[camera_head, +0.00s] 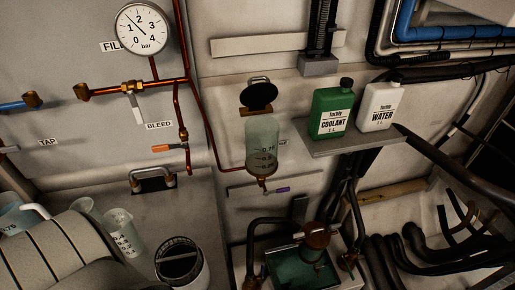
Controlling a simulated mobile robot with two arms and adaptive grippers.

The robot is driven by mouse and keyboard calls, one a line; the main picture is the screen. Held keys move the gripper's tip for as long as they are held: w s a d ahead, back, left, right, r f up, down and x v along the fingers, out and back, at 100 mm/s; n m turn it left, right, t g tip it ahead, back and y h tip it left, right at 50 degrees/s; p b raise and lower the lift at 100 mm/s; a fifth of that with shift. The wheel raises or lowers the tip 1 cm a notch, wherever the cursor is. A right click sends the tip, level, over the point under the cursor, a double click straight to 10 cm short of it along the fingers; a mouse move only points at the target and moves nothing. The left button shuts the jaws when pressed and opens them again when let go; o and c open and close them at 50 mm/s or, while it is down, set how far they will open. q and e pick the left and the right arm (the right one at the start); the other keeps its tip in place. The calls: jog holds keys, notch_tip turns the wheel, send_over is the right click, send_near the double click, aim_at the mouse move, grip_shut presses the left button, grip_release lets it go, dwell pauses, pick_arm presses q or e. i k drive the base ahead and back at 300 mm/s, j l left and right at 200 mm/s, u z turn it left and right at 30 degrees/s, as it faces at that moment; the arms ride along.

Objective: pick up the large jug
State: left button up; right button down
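Several translucent containers that look like jugs stand at the lower left. A bluish one (14,218) is at the left edge, partly cut off and partly hidden; it looks the widest. A pale greenish one (85,208) stands to its right, with its lower part hidden. A clear one with dark markings (123,236) stands right of that, slightly tilted in the picture. I cannot tell for sure which is the large jug. Neither of my grippers is in view, and nothing is seen touching these containers.
A white banded, rounded body (65,252) covers the lower left corner. A white cylinder with a dark inside (183,270) stands at bottom centre. A graduated vessel (262,145) is on the wall. A shelf (327,144) holds a green coolant bottle (332,108) and white water bottle (379,106).

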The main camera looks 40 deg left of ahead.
aim_at(17, 216)
jog(key=u, duration=2.95)
jog(key=j, duration=0.1)
